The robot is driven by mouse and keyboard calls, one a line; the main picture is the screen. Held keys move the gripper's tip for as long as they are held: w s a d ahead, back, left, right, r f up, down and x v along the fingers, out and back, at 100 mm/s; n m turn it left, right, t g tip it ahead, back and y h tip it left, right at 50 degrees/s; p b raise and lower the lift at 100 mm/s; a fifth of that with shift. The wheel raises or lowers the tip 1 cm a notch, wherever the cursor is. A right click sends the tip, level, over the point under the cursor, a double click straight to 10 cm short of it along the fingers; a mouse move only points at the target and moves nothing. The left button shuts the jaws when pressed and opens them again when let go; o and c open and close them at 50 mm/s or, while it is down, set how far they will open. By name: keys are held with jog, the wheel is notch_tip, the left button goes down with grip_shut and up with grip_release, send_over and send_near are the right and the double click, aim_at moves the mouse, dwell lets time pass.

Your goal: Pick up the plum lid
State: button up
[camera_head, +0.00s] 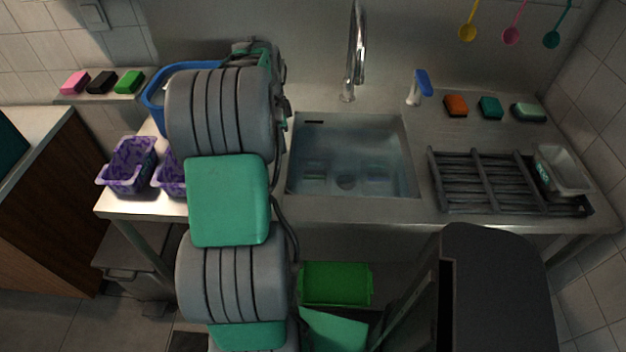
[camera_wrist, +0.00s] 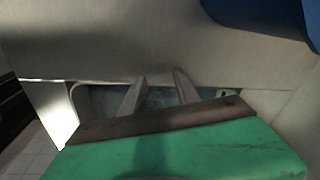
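I cannot make out a plum lid in either view. Two purple patterned tubs stand on the left end of the counter: one open tub (camera_head: 130,168) in full view, and a second tub (camera_head: 170,177) partly hidden by my arm. My gripper (camera_wrist: 159,76) shows in the wrist view with its two fingers apart and nothing clearly between them. A pale-edged, greyish-teal shape lies behind the fingers there; I cannot tell what it is. In the head view my arm hides the fingers, towards the back of the counter.
A blue basin (camera_head: 156,92) stands behind my arm; a blue surface (camera_wrist: 270,14) fills the wrist view's upper right. The sink (camera_head: 350,185), tap (camera_head: 351,60), and dark rack (camera_head: 480,185) with a clear tray (camera_head: 562,168) are right. Sponges line the back ledges.

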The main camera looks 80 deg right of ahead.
aim_at(313, 176)
jog(key=s+d+f+m, duration=0.1)
jog(key=s+f, duration=0.2)
jog(key=s+d+f+m+y+b, duration=0.1)
jog(key=s+f, duration=0.1)
jog(key=s, duration=0.1)
jog(key=s+d+f+m+b, duration=0.1)
jog(key=s+f+m, duration=0.1)
jog(key=s+f, duration=0.1)
jog(key=shift+d+f+y, duration=0.15)
jog(key=shift+f+y, duration=0.15)
jog(key=shift+f, duration=0.05)
notch_tip(313, 176, down, 7)
jog(key=shift+w+d+f+p, duration=0.1)
jog(key=shift+w+p, duration=0.05)
jog(key=shift+p, duration=0.55)
jog(key=shift+c, duration=0.5)
grip_shut()
